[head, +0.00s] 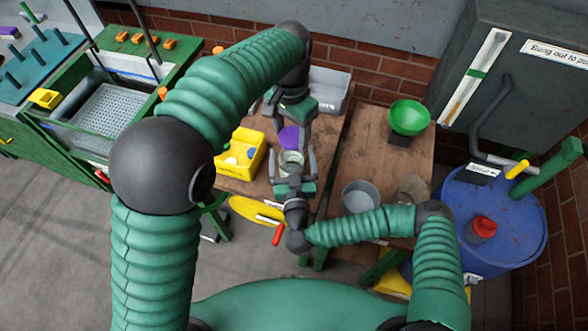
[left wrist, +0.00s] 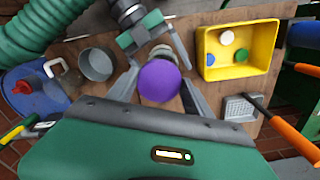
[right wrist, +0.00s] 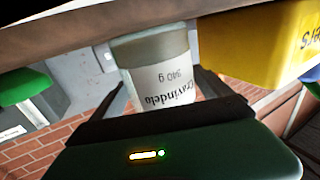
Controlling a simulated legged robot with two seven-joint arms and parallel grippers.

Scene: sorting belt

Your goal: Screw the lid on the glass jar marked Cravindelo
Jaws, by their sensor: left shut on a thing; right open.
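The glass jar (head: 291,158) stands on the wooden table, and its white label reads Cravindelo, 340 g, upside down in the right wrist view (right wrist: 163,82). A purple lid (head: 289,137) is between the fingers of my left gripper (left wrist: 160,88), which is shut on it from above. The lid (left wrist: 160,82) partly covers the jar in the left wrist view; I cannot tell whether it touches the rim. My right gripper (head: 292,163) is open, its fingers on either side of the jar. The lid is hidden in the right wrist view.
A yellow bin (head: 262,153) with white, blue and green round pieces stands left of the jar. A grey metal pot (head: 361,197) and a green bowl (head: 408,117) stand to the right. A grey bin (head: 331,86) is behind. A blue barrel (head: 520,235) stands at the far right.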

